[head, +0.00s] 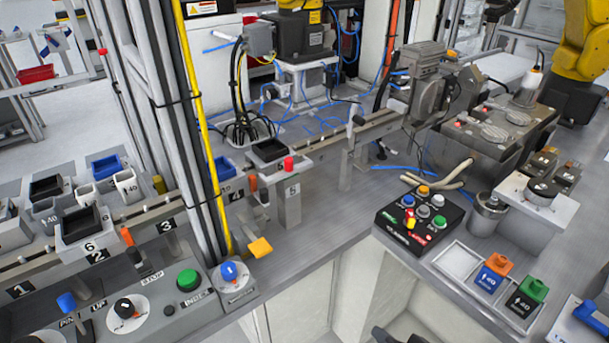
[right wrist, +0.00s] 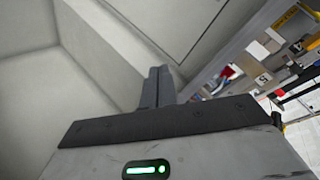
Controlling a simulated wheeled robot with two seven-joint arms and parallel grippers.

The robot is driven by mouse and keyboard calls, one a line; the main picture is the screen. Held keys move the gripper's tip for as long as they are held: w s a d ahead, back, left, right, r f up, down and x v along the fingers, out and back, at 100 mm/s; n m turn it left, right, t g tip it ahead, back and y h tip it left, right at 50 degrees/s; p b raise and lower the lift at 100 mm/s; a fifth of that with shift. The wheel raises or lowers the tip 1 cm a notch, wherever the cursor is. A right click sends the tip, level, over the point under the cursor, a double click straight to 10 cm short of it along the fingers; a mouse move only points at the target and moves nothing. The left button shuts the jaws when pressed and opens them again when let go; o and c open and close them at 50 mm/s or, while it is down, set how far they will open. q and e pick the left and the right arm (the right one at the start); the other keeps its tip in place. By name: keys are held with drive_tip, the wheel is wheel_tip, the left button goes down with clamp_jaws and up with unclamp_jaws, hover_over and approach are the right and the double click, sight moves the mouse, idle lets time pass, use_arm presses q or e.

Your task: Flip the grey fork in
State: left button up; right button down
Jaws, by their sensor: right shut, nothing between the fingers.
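A small grey upright piece (head: 357,118) stands at the edge of the conveyor rail, right of centre in the head view. It may be the grey fork, but it is too small to tell its shape or which way it is turned. My right gripper (head: 392,335) shows only as a dark tip at the bottom edge of the head view, far below and apart from that piece. In the right wrist view its two dark fingers (right wrist: 157,86) are together and empty, in front of a pale wall. My left gripper is not in view.
The conveyor rail (head: 375,128) carries a black-topped tray (head: 268,152). A black button box (head: 418,217) stands on the right bench, near orange (head: 494,272) and green (head: 527,296) containers. A yellow pole (head: 196,100) rises at left. A gap opens between the benches at the bottom.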

sight(292, 165)
use_arm(q)
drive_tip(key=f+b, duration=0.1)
drive_tip(key=b, duration=0.1)
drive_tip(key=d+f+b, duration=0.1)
drive_tip(key=b, duration=0.1)
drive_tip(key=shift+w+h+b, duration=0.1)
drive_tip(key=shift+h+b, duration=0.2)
use_arm(e)
drive_tip(key=w+a+r+m+y, duration=0.1)
drive_tip(key=w+r+m+y, duration=0.4)
drive_tip(key=r+m, duration=0.5)
drive_tip(key=w+a+r+m+y, duration=0.2)
drive_tip(key=w+r+m+y, duration=0.2)
drive_tip(key=w+r+m, duration=0.3)
wheel_tip(292, 165, up, 6)
drive_tip(key=m, duration=0.4)
drive_tip(key=shift+w+a+f+y, duration=0.15)
drive_tip(key=shift+w+f+y, duration=0.1)
drive_tip(key=shift+y, duration=0.15)
drive_tip(key=p+x, duration=0.1)
drive_tip(key=x, duration=1.3)
drive_tip(key=shift+w+r, duration=0.1)
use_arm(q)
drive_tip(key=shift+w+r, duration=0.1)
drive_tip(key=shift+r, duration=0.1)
use_arm(e)
drive_tip(key=shift+w, duration=0.1)
